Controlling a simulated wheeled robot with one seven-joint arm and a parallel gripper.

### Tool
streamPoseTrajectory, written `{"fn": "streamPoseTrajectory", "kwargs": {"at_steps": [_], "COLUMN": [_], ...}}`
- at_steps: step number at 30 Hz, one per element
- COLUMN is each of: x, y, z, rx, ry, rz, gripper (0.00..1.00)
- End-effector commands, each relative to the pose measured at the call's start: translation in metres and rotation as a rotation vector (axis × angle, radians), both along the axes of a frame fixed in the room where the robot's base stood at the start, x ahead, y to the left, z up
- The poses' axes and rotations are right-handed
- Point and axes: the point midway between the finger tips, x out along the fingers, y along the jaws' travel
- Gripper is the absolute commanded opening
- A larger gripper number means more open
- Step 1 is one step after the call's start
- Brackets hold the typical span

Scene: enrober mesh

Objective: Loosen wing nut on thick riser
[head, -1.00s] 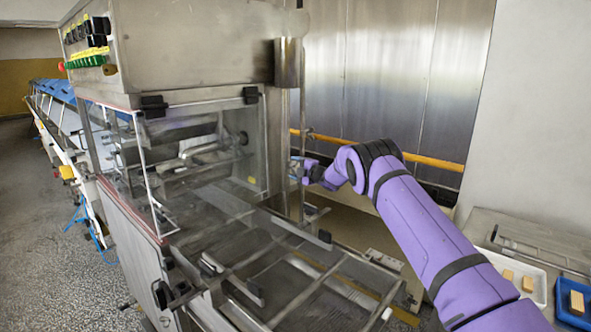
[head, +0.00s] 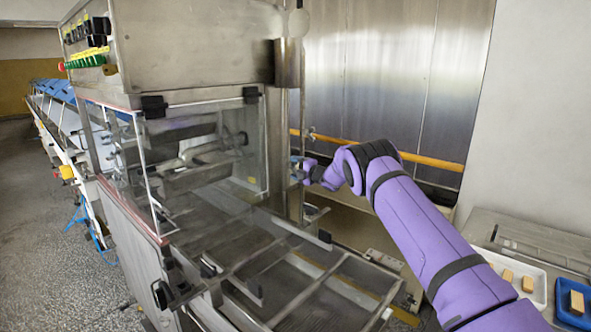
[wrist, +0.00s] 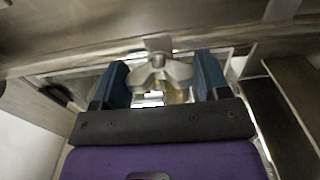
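The wing nut (wrist: 162,72) is a grey metal piece with two blunt wings, seen in the wrist view just ahead of my gripper. My gripper (wrist: 162,78) has its two blue fingers spread wide, one on each side of the nut. The wing tips lie close to the fingers' inner faces; I cannot tell whether they touch. In the head view my gripper (head: 297,168) is small and partly hidden, beside the upright metal post (head: 288,62) at the machine's right side. The nut cannot be made out there, and I cannot tell which part is the thick riser.
The steel machine (head: 200,55) with its clear guard stands at left. Its mesh belt (head: 265,255) extends forward below my arm. A yellow rail (head: 430,160) runs along the back wall. A white tray (head: 538,292) and a blue tray (head: 565,314) hold small bars at lower right.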

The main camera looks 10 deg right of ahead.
Motion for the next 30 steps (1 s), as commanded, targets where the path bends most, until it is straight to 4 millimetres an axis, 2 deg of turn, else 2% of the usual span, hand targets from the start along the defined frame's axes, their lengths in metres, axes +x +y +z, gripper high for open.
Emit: {"fn": "streamPoseTrajectory", "kwargs": {"at_steps": [1, 3, 16, 20, 30], "x": [0.0, 0.0, -0.006, -0.019, -0.066], "y": [0.0, 0.0, -0.005, -0.014, -0.048], "z": [-0.002, -0.002, 0.0, 0.001, 0.0], "rx": [-0.001, 0.0, 0.0, 0.001, 0.0], "ry": [0.003, 0.002, 0.001, 0.002, 0.003], "rz": [0.0, 0.0, -0.001, -0.001, -0.002], "gripper": [0.8, 0.94, 0.94, 0.94, 0.94]}}
